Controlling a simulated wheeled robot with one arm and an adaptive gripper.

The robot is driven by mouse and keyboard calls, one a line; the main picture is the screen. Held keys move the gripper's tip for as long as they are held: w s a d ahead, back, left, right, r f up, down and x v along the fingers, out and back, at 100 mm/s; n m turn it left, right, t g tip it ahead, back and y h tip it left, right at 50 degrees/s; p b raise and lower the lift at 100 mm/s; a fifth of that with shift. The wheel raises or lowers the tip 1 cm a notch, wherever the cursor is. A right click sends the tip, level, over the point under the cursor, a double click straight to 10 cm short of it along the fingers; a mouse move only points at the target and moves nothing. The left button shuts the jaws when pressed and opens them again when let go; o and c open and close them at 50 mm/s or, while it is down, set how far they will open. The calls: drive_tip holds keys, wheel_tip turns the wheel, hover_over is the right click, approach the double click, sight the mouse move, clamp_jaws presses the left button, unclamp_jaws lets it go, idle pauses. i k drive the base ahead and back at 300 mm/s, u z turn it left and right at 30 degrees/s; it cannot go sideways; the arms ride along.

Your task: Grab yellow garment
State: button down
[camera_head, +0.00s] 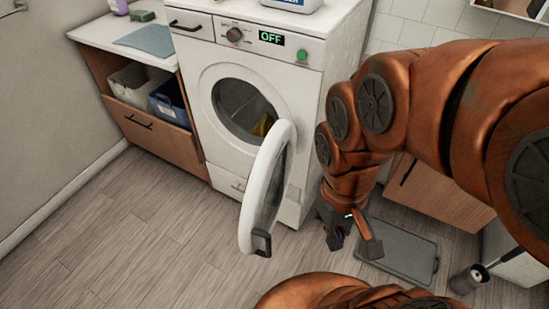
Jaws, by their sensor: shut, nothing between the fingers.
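The yellow garment (261,126) lies inside the drum of the white washing machine (215,128). Only a small part of it shows, low at the right of the drum opening and next to the edge of the door. The round door (270,185) is swung open toward me, with a dark handle at its lower edge. My gripper (352,243) is shut and empty. It points down over the floor, to the right of the open door and apart from the garment.
A grey mat or tray (400,252) lies on the floor beyond my gripper. An open wooden drawer (150,128) holds a white bin and a blue bin (171,102) at left. A dark cylinder with a handle (466,279) stands at right. The floor at left is clear.

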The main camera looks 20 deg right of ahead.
sight(262, 128)
drive_tip(key=u, duration=1.75)
drive_tip(key=i, duration=2.9)
drive_tip(key=z, duration=3.35)
drive_tip(key=i, duration=0.15)
drive_tip(key=u, duration=0.25)
